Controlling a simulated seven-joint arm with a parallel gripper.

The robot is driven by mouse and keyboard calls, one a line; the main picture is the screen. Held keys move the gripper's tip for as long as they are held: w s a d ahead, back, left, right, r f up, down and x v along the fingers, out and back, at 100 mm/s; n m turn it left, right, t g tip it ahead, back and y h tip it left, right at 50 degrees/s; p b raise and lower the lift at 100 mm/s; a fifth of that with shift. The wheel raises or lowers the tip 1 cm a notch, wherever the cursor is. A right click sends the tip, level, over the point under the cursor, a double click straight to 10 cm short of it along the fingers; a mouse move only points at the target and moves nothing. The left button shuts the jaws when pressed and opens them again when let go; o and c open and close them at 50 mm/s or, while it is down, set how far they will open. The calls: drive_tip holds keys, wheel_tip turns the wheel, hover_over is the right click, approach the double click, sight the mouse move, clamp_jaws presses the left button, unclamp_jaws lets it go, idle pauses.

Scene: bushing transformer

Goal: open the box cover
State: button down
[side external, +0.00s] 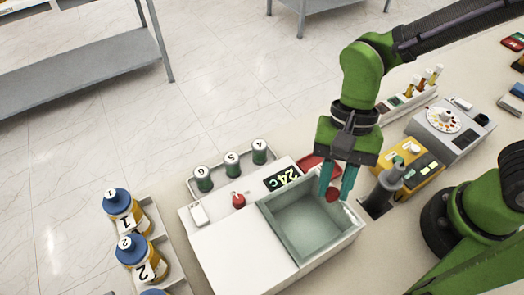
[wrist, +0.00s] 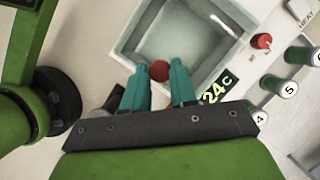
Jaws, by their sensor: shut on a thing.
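The white box (side external: 235,255) has a square grey-green well (side external: 308,225), whose inside is visible. The well also shows in the wrist view (wrist: 190,30). I cannot tell whether a clear cover lies over it. A round red knob (side external: 332,195) is at the well's edge nearest my gripper, and it shows in the wrist view (wrist: 159,71). My gripper (side external: 336,190), with teal fingers pointing down, is shut on this knob, with one finger on each side. What joins the knob to the cover is hidden.
A display reading 24c (side external: 283,179) and a small red knob (side external: 238,200) are on the box top. Green-and-grey numbered cans (side external: 231,164) stand behind. Numbered blue-capped bottles (side external: 131,250) stand left. A yellow device (side external: 410,168) and a dial device (side external: 448,125) stand right.

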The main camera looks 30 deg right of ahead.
approach(275, 227)
drive_tip(key=s+a+f, duration=0.2)
drive_tip(key=f, duration=0.1)
drive_tip(key=a+f, duration=0.1)
drive_tip(key=shift+s+f, duration=0.25)
drive_tip(key=shift+s, duration=0.15)
drive_tip(key=shift+d, duration=0.1)
drive_tip(key=c, duration=0.9)
unclamp_jaws()
drive_tip(key=v, duration=1.6)
drive_tip(key=shift+d+r, duration=0.15)
drive_tip(key=shift+r, duration=0.2)
